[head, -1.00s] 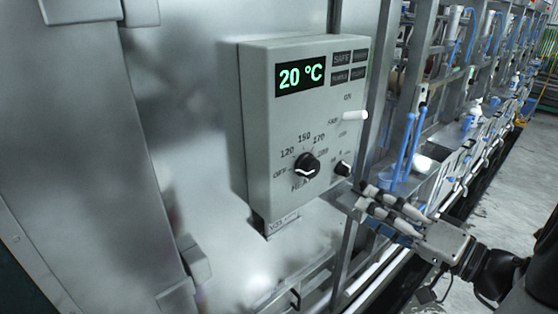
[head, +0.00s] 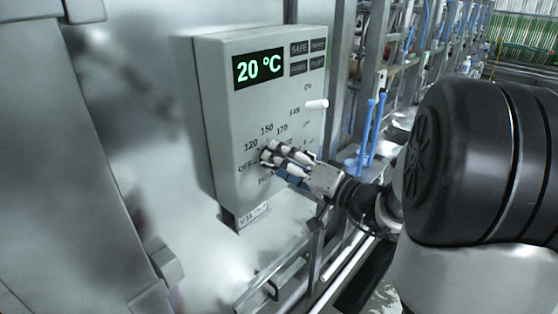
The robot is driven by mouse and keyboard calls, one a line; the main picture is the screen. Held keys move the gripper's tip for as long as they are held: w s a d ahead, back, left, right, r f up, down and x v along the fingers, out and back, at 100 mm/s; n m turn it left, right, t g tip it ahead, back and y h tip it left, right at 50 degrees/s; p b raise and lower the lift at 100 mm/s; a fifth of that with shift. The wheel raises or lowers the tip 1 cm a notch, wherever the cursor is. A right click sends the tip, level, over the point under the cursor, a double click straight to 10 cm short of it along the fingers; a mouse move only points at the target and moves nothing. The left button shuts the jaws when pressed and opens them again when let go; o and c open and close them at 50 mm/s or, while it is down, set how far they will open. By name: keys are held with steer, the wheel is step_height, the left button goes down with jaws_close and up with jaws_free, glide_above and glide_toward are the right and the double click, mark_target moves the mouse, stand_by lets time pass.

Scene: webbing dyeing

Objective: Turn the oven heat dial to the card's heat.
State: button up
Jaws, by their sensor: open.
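The oven control box (head: 215,120) is a light grey panel on the metal oven wall. Its display (head: 258,68) reads 20 °C in green. The heat dial is mostly hidden behind my gripper; its printed scale (head: 266,129) shows 120, 150 and 170 around it. I cannot read the dial's pointer. My gripper (head: 268,158) is open with its fingertips right at the dial, coming from the right. I cannot tell whether the fingers touch the dial. No heat card can be made out in this view.
A white fan lever (head: 316,104) sticks out of the box above my gripper. Blue-handled tools (head: 372,130) stand in the rack to the right. A metal rail (head: 270,280) runs below the box. The large oven panel (head: 50,150) fills the left.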

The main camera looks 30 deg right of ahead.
steer(key=shift+w+a, duration=0.2)
steer(key=shift+w, duration=0.4)
steer(key=shift+c, duration=0.4)
steer(key=c, duration=1)
